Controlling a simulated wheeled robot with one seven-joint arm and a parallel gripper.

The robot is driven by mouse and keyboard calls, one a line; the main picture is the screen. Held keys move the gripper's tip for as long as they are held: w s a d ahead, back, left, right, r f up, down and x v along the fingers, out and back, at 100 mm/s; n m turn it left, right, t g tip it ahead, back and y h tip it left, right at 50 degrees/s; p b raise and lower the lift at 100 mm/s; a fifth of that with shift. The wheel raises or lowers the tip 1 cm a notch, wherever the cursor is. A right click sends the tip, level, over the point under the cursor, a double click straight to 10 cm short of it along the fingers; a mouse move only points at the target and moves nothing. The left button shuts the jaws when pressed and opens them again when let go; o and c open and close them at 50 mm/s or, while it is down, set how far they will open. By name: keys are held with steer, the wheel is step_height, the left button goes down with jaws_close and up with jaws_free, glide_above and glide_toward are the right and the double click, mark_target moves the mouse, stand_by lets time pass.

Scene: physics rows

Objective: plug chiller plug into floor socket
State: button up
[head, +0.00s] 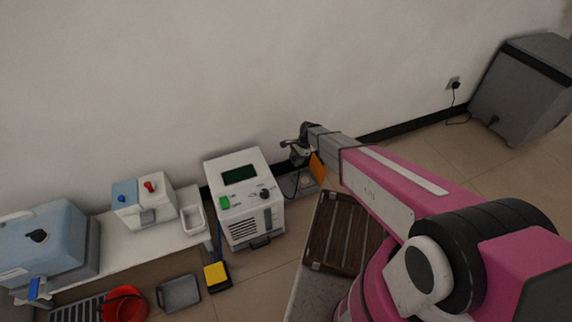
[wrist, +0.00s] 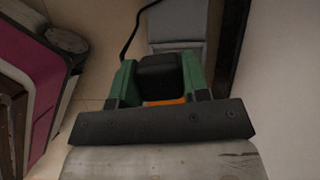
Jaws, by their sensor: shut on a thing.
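The chiller appears to be the white box (head: 243,200) with a dark green display on the floor by the wall. My gripper (head: 295,153) is just right of it, near the wall. In the wrist view my gripper's green fingers (wrist: 160,80) are shut on a black plug (wrist: 159,76). A black cable (wrist: 131,34) runs upward in that view. A grey plate (head: 300,184) on the floor below my gripper looks like the floor socket, partly covered by the arm. An orange piece (head: 317,165) shows beside my gripper; I cannot tell what it belongs to.
A brown slatted thing (head: 343,235) lies close in front of my arm. A wall outlet (head: 453,83) with a plug and a grey cabinet (head: 525,85) are at the right. A red bucket (head: 124,304) and a blue-grey machine (head: 45,245) are at the left. Dark skirting edges the wall.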

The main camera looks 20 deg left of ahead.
steer(key=s+d+r+n+g+h, duration=0.1)
steer(key=d+r+n, duration=0.1)
steer(key=d+r, duration=0.75)
steer(key=s+d+r+n, duration=0.1)
steer(key=d+r+n, duration=0.35)
steer(key=d, duration=0.85)
steer(key=s+d+r+n+h, duration=0.1)
steer(key=s+d+r, duration=0.3)
steer(key=d+r, duration=0.3)
steer(key=s+d+r+n+h, duration=0.1)
steer(key=s+d+r, duration=0.3)
steer(key=d+r, duration=0.4)
steer(key=d, duration=0.4)
steer(key=shift+s, duration=0.35)
steer(key=shift+d+f, duration=0.1)
